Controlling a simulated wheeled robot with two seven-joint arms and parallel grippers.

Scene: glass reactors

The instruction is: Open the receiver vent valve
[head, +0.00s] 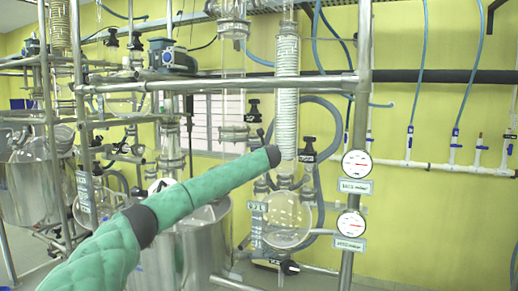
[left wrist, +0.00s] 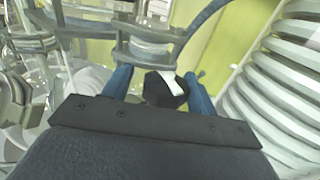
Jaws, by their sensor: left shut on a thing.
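In the left wrist view my left gripper (left wrist: 157,80) has its two blue fingers on either side of a black valve knob (left wrist: 156,95) with a white mark, and is shut on it. The knob sits by a clear glass fitting (left wrist: 150,46). In the head view my green-sleeved left arm reaches in from the lower left and ends in front of the coil condenser, above the round glass receiver flask (head: 287,220). There the gripper and the held knob are hidden behind the arm. I cannot read a label on the knob. My right gripper is not in view.
The white coil condenser (head: 287,85) stands close by; its ribs fill the right of the wrist view (left wrist: 280,95). Other black valves (head: 253,111) (head: 308,150), two gauges (head: 357,163) (head: 350,224) and a metal frame post (head: 360,100) surround the arm.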

